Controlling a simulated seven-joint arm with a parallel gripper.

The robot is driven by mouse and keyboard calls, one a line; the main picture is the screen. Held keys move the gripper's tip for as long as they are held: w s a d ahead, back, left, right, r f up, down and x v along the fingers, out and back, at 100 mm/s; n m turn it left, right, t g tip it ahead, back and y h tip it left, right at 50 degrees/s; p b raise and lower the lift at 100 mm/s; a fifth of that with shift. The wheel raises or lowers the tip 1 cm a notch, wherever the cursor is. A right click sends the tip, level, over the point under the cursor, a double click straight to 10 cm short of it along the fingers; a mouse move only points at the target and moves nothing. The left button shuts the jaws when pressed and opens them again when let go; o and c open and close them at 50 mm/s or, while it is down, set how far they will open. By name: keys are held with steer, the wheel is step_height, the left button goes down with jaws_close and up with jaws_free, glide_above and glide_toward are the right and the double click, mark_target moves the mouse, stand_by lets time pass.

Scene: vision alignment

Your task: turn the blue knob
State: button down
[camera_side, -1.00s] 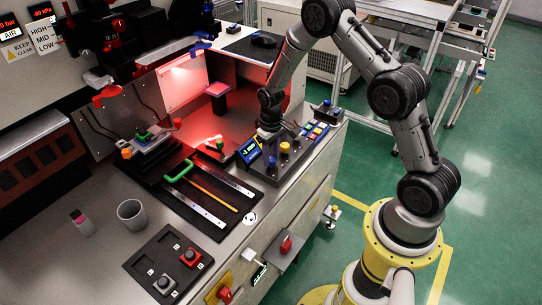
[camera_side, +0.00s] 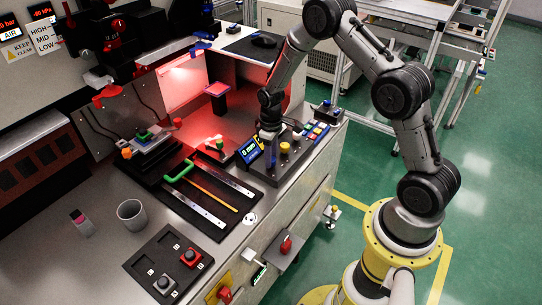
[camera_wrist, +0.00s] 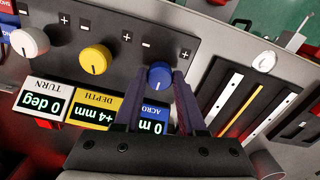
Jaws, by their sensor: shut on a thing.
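The blue knob (camera_wrist: 159,75) sits on the dark control panel (camera_wrist: 205,42), with plus and minus signs beside it. In the wrist view my gripper (camera_wrist: 159,78) has one dark finger on each side of the knob, and it is shut on it. The blue display (camera_wrist: 153,120) below the knob is partly covered by the fingers; its reading begins with 0.
A yellow knob (camera_wrist: 95,60) and a white knob (camera_wrist: 30,41) stand in line beside the blue one. The yellow display (camera_wrist: 95,110) reads +4 mm and the white one (camera_wrist: 43,103) reads 0 deg. A slotted tray (camera_side: 215,190) with metal rails lies beside the panel.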

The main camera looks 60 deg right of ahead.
steer(key=c, duration=0.5)
jaws_free()
steer(key=shift+r, duration=0.1)
step_height(320, 180, up, 14)
